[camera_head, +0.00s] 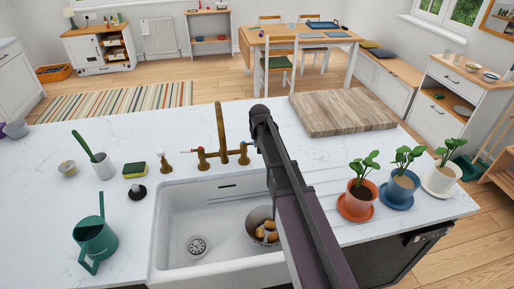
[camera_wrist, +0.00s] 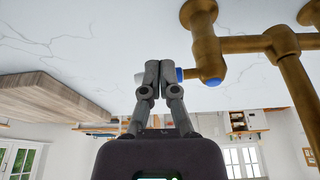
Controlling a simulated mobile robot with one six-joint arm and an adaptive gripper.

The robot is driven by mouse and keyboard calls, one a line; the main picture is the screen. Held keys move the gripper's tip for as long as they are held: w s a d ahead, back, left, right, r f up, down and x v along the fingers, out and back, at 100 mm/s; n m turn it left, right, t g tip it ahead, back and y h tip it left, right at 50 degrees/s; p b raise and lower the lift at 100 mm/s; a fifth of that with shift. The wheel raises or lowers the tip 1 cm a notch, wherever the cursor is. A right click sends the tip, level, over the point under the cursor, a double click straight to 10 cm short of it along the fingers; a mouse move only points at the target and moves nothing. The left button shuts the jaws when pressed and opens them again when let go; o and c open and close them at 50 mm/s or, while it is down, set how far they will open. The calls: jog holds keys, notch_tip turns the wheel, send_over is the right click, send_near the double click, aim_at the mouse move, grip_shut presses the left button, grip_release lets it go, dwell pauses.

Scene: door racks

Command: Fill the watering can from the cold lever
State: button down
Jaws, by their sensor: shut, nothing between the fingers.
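The teal watering can (camera_head: 95,240) stands upright on the counter left of the sink, outside the basin. The brass tap (camera_head: 221,128) stands behind the sink, its spout rising from a bridge body. In the wrist view the brass valve (camera_wrist: 205,45) has a blue cap, and a lever with a blue part (camera_wrist: 180,74) reaches toward my fingers. My gripper (camera_wrist: 158,68) is shut and empty, its fingertips overlapping the lever; contact cannot be told. In the head view my gripper (camera_head: 259,112) is right of the spout and hides part of the tap's right side. No water stream shows.
The white sink (camera_head: 175,225) holds a pot (camera_head: 255,232) with brown items. A wooden board (camera_head: 340,112) lies behind right, and potted plants (camera_head: 357,200) stand right. A sponge (camera_head: 134,170), black stopper (camera_head: 137,192) and utensil cup (camera_head: 103,166) are left. Counter around the can is clear.

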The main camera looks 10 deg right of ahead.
jog(key=shift+w, duration=0.1)
dwell(0.3)
jog(key=shift+w+d, duration=0.1)
jog(key=shift+w, duration=0.5)
jog(key=shift+s, duration=0.15)
jog(key=s+r+p, duration=0.7)
jog(key=r+p, duration=0.3)
dwell(0.7)
jog(key=shift+r, duration=0.1)
dwell(0.3)
